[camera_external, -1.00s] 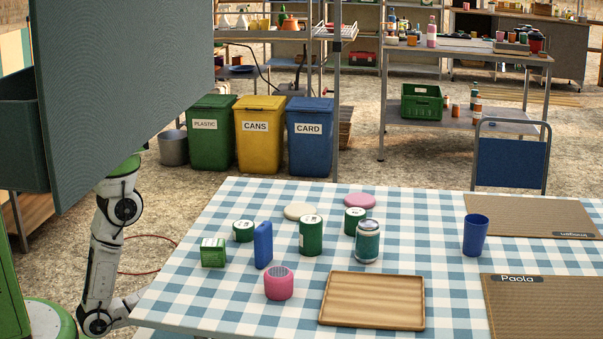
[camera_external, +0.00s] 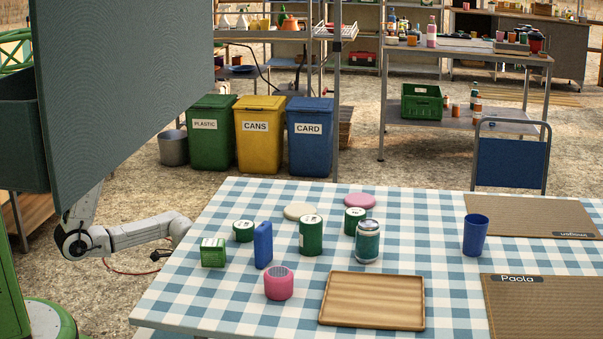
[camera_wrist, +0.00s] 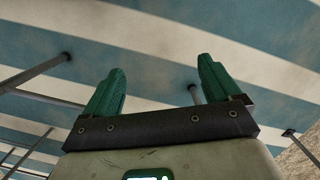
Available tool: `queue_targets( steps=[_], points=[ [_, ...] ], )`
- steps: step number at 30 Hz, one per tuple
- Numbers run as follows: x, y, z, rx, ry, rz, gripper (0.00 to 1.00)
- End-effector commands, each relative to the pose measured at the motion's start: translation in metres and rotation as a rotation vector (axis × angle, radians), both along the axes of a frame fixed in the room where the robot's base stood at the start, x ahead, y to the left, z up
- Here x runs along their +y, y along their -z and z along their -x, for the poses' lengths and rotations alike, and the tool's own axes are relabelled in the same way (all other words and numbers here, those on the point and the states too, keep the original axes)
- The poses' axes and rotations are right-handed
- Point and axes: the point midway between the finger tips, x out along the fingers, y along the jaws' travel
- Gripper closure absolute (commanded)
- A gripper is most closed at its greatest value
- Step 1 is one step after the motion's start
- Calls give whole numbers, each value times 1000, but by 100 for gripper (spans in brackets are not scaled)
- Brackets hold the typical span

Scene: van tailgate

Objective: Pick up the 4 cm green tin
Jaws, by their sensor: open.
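I cannot tell by eye which is 4 cm. My gripper (camera_wrist: 161,66) shows in the wrist view, its two green fingers apart with nothing between them. In the external view my arm reaches right to the table's left edge, and the gripper is hidden there. No tin shows in the wrist view.
Near the tins stand a green box (camera_external: 213,253), a blue upright block (camera_external: 263,245), a pink pot (camera_external: 279,284), and two discs, cream (camera_external: 300,211) and pink (camera_external: 360,201). A wooden tray (camera_external: 371,301) lies in front. The wrist view shows blue-white stripes and grey poles.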

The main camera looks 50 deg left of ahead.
Motion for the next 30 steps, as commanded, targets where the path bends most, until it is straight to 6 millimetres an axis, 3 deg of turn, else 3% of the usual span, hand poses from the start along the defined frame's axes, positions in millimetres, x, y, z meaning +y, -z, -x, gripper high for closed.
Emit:
queue_targets(
  steps=[1, 8, 14, 23, 30],
  points=[
    [5, -24, 0, -7, 21, 0, 9],
    [23, -76, -13, -98, 150, -7, 9],
    [37, -138, -35, -226, 287, -41, 9],
    [57, -257, -89, -427, 479, -170, 9],
    [65, -361, -150, -528, 532, -312, 9]
  ],
)
